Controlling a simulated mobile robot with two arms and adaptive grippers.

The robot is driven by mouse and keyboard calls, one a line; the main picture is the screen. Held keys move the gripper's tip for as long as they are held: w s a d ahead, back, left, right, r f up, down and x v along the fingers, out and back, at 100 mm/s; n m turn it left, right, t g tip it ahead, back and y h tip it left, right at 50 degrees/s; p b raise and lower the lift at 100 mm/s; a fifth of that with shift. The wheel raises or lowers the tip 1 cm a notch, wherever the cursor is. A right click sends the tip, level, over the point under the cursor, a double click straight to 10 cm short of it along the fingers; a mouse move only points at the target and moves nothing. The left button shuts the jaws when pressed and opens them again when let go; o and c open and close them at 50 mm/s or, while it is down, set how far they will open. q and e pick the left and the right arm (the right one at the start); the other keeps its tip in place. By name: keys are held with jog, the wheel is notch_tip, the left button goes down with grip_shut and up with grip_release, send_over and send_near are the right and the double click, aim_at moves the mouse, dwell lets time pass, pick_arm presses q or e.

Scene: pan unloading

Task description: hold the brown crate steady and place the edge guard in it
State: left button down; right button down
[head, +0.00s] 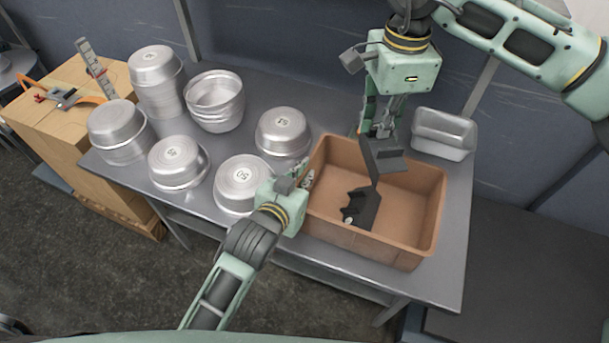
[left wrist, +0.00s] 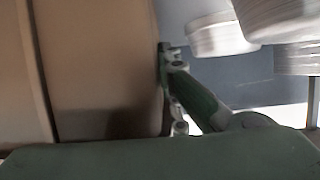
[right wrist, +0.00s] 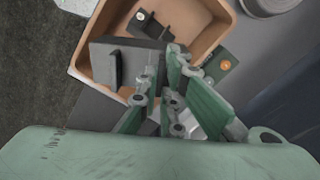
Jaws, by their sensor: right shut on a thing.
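The brown crate (head: 420,238) stands on the metal table, open side up. My right gripper (head: 384,132) is above the crate's far part, shut on the dark grey edge guard (head: 388,161). The guard's flat grey face fills part of the right wrist view (right wrist: 129,52). A dark piece with a pale spot (head: 362,208) shows lower, inside the crate; I cannot tell whether it joins the guard. My left gripper (head: 306,178) is at the crate's left wall. In the left wrist view a finger (left wrist: 172,85) lies beside the wall (left wrist: 100,70); its grip is unclear.
Several round metal pans (head: 239,183) stand upside down left of the crate, some stacked. A rectangular metal pan (head: 443,134) stands behind the crate's right corner. A wooden cabinet (head: 60,125) with tools is at the far left. The table's right strip is clear.

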notch_tip(320, 180, down, 11)
dwell(1.3)
jog(key=c, duration=1.8)
grip_release()
jog(key=shift+c, duration=0.2)
notch_tip(320, 180, up, 12)
jog(key=shift+r, duration=0.1)
pick_arm(q)
jog(key=c, duration=1.9)
grip_release()
